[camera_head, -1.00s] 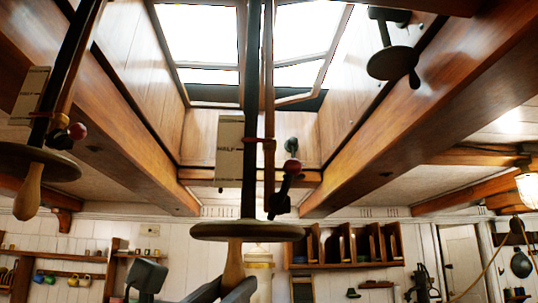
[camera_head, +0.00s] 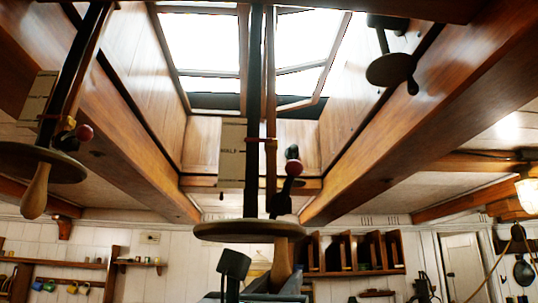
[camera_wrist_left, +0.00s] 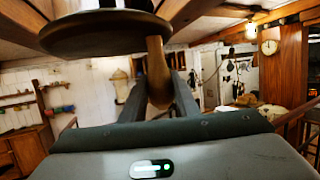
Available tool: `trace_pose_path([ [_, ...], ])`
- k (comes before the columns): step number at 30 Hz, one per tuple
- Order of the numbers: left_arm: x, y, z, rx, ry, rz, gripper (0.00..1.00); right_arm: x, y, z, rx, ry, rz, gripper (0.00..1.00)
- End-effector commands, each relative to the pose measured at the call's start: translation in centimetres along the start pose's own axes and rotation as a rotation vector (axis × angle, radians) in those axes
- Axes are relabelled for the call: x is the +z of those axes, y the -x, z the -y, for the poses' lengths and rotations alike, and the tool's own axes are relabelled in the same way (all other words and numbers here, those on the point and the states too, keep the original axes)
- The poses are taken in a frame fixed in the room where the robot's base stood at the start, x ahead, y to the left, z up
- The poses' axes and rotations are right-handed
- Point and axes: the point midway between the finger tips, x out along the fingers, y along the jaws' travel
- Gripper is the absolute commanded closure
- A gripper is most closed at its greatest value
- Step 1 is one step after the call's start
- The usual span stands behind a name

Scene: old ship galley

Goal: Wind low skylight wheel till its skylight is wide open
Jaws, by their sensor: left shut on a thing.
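The low skylight wheel (camera_head: 222,231) is a dark round disc under a black shaft, in the middle of the head view. Its pale wooden handle (camera_head: 283,258) hangs down right of the shaft. My left gripper (camera_head: 277,277) is shut on this handle from below. In the wrist view the handle (camera_wrist_left: 157,62) stands between the gripper's two fingers (camera_wrist_left: 160,95), under the wheel (camera_wrist_left: 105,30). A card reading HALF (camera_head: 231,150) and a red knob (camera_head: 293,168) are beside the shaft. The skylight (camera_head: 300,45) overhead has its right sash tilted. My right gripper is not in view.
Another wheel (camera_head: 40,165) with a hanging handle is at the left, and a third disc (camera_head: 390,69) is at the upper right. Wooden beams (camera_head: 420,115) flank the skylight well. A pigeonhole shelf (camera_head: 355,250) is on the back wall.

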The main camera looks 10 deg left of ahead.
Motion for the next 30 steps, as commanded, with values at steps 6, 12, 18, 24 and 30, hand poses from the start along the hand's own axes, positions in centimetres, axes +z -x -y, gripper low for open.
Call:
trace_pose_path([
  [6,-1.3,-2.5,1.0,0.004,-0.001,-0.009,0.95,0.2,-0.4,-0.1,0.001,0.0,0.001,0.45],
  [12,-1.6,-2.5,1.1,0.003,-0.003,-0.012,0.95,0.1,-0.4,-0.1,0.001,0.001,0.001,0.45],
  [18,-1.9,-3.0,1.0,0.004,-0.003,-0.017,0.95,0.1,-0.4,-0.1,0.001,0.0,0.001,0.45],
  [24,-3.0,-5.7,0.3,0.008,-0.003,-0.02,0.95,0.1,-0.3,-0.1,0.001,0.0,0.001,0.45],
  [30,-3.7,-7.5,-0.1,0.006,-0.004,-0.019,0.95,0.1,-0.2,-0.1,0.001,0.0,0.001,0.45],
])
